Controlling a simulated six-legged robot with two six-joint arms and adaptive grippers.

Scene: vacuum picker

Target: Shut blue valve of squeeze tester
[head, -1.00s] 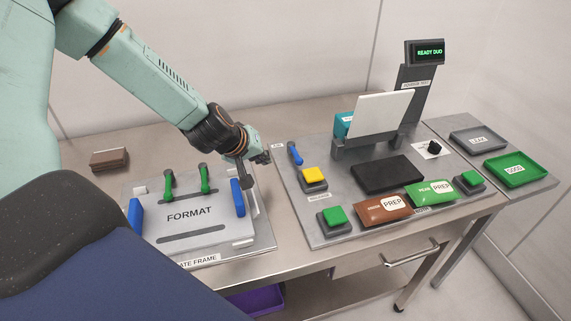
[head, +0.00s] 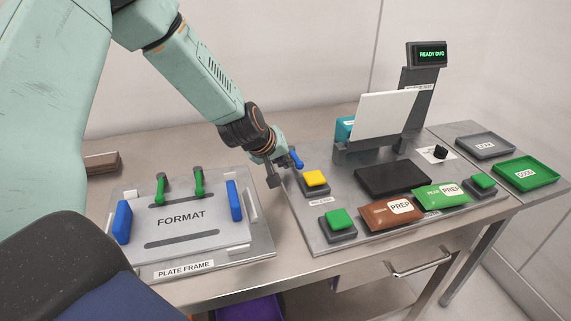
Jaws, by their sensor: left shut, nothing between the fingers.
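The squeeze tester (head: 320,240) is a grey plate with a display post at its back. Its blue valve (head: 296,158) is a small blue lever at the plate's back left corner, leaning up and to the left. My left gripper (head: 279,174) is shut and empty, just left of the blue valve. Whether its fingers touch the lever, I cannot tell. The gripper's wrist is close to the lever and may hide its lower left side. My right gripper is not in view.
A yellow button (head: 315,178) and a green button (head: 338,220) stand near the valve. Brown (head: 388,216) and green (head: 434,195) pouches lie at the tester's front. The plate frame (head: 180,262), with blue and green handles, is at left.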

